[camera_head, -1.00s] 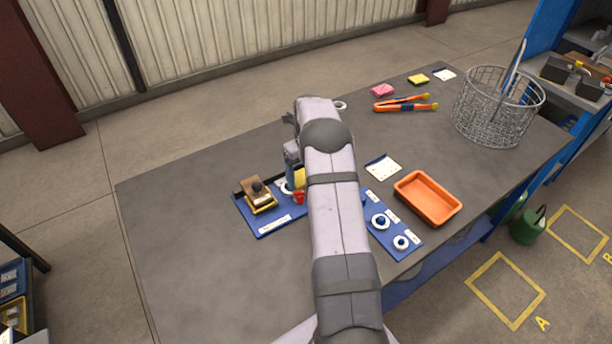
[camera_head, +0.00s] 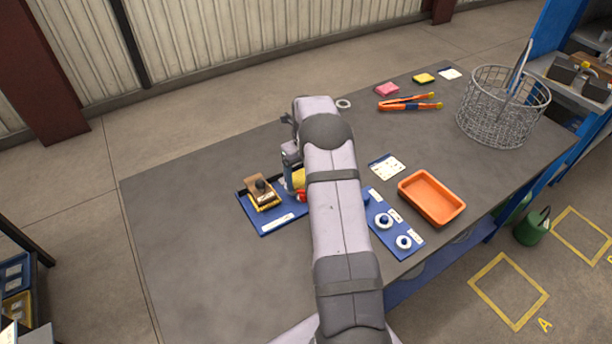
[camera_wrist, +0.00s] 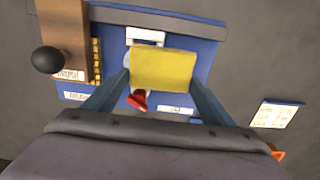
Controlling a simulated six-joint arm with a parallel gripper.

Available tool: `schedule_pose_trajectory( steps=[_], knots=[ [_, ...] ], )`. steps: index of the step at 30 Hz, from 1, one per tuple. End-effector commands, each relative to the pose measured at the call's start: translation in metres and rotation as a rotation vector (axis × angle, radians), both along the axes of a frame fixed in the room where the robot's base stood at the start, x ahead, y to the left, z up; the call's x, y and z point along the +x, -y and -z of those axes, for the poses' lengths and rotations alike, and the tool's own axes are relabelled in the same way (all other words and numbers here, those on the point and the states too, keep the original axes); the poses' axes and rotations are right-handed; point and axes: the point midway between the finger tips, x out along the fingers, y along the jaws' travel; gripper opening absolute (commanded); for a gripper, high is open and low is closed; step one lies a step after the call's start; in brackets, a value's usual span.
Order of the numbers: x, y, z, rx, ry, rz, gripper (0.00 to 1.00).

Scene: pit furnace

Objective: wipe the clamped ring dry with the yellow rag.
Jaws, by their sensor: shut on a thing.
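My gripper (camera_wrist: 161,85) is shut on the yellow rag (camera_wrist: 164,69), which spans both fingers in the wrist view. The rag also shows beside my arm in the head view (camera_head: 299,179). It hangs over the middle of the blue board (camera_wrist: 205,48). A red clamp tip (camera_wrist: 137,99) sticks out just below the rag, and it also shows in the head view (camera_head: 302,196). The clamped ring is mostly hidden behind the rag and fingers; only pale bits show around the rag's edge. I cannot tell whether the rag touches the ring.
A wooden block with a black knob (camera_wrist: 48,60) stands on the board's left. White rings on blue pegs (camera_head: 384,221) stand at right. An orange tray (camera_head: 432,198), orange tongs (camera_head: 409,102) and a wire basket (camera_head: 504,105) lie further right. The table's left side is bare.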

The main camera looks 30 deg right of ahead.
Motion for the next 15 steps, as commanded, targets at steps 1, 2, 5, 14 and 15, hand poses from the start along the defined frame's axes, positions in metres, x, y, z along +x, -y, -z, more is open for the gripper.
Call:
schedule_pose_trajectory(
  steps=[1,2,5,14,15],
  knots=[
    [-0.002,-0.002,0.003,0.005,-0.006,0.000,0.60],
    [-0.002,-0.002,0.003,0.005,-0.006,0.000,0.60],
    [-0.002,-0.002,0.003,0.006,-0.006,0.000,0.60],
    [-0.002,0.008,0.003,0.004,-0.006,0.000,0.60],
    [-0.002,0.010,0.003,0.003,-0.006,0.000,0.60]
  ],
)
